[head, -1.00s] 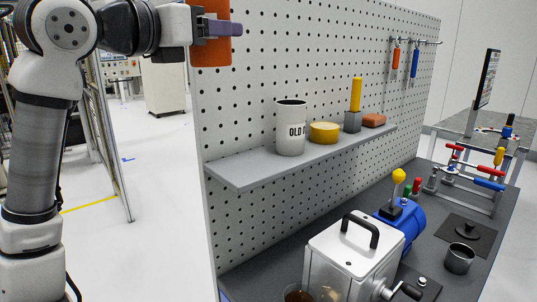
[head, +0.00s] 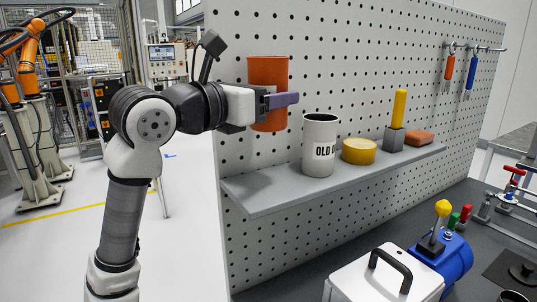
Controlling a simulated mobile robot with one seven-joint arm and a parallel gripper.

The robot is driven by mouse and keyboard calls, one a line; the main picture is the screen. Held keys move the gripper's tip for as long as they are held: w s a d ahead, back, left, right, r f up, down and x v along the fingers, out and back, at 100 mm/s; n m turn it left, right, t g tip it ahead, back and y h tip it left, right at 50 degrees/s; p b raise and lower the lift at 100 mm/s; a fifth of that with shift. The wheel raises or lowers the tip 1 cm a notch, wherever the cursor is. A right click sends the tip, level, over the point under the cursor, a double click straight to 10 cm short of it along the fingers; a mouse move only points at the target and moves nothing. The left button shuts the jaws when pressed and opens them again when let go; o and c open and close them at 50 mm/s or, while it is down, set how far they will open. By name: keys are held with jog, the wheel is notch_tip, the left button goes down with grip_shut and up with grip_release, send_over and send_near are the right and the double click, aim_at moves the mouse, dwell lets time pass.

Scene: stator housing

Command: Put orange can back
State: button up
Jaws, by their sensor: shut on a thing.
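The orange can (head: 268,72) is upright in the air in the head view, in front of the pegboard and above the left end of the grey shelf. My gripper (head: 280,101) comes from the left and is shut on the can at its lower half. One purple finger shows across the can's front; the other finger is hidden. The grey shelf (head: 258,197) has bare room at its left end, below the can.
Right of the mug on the shelf are a yellow round tin (head: 359,151), a grey block with a yellow handle (head: 394,136) and a reddish-brown block (head: 419,138). The pegboard (head: 330,60) rises behind.

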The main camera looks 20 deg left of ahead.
notch_tip(320, 180, down, 11)
jog(key=shift+r+p, duration=0.1)
jog(key=shift+p, duration=0.6)
jog(key=shift+f, duration=0.25)
jog(key=o, duration=1.2)
